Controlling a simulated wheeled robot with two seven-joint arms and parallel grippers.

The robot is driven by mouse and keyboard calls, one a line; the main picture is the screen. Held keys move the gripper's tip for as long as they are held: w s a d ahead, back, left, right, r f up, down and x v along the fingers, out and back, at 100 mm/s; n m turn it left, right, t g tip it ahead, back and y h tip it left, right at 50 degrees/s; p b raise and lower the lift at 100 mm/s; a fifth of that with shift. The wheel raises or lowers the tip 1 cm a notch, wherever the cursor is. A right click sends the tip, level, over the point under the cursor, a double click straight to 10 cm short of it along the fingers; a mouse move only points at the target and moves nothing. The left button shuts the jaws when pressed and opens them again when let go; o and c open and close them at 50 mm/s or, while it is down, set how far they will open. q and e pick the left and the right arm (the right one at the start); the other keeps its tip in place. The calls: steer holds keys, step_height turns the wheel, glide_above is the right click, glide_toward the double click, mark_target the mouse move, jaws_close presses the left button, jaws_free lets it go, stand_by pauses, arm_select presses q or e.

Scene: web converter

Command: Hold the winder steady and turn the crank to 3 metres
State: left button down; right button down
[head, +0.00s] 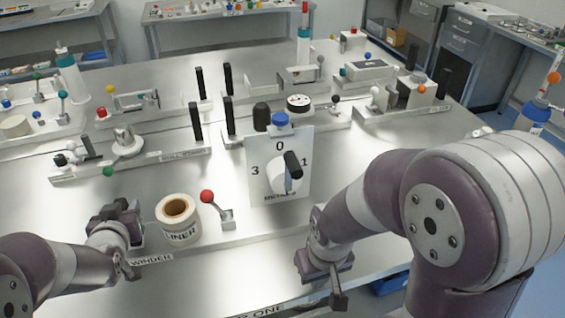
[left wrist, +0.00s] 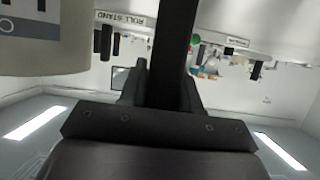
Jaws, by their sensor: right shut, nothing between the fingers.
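The winder is at the front of the table, with a white LINER roll (head: 181,229) and a label (head: 151,260). My left gripper (head: 124,213) is at the winder's left end. In the left wrist view, its fingers close around a black upright handle (left wrist: 173,45). My right gripper (head: 336,292) is shut and empty, below and right of the dial, apart from the crank.
A red-knobbed lever (head: 207,197) stands between the roll and the dial. A blue cap (head: 280,119) is behind the plate. Other stations with black handles (head: 195,121) and knobs fill the back. The table right of the dial is mostly clear.

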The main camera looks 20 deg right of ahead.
stand_by(0.3)
arm_select(q)
steer(key=shift+w+r, duration=0.1)
steer(key=shift+r, duration=0.1)
steer(key=shift+f, duration=0.15)
arm_select(e)
steer(key=shift+f, duration=0.15)
arm_select(q)
steer(key=shift+s+f+b, duration=0.2)
steer(key=shift+f+b, duration=0.05)
steer(key=shift+b, duration=0.1)
arm_select(e)
steer(key=shift+s+f, duration=0.1)
steer(key=shift+f, duration=0.1)
arm_select(q)
steer(key=shift+f, duration=0.1)
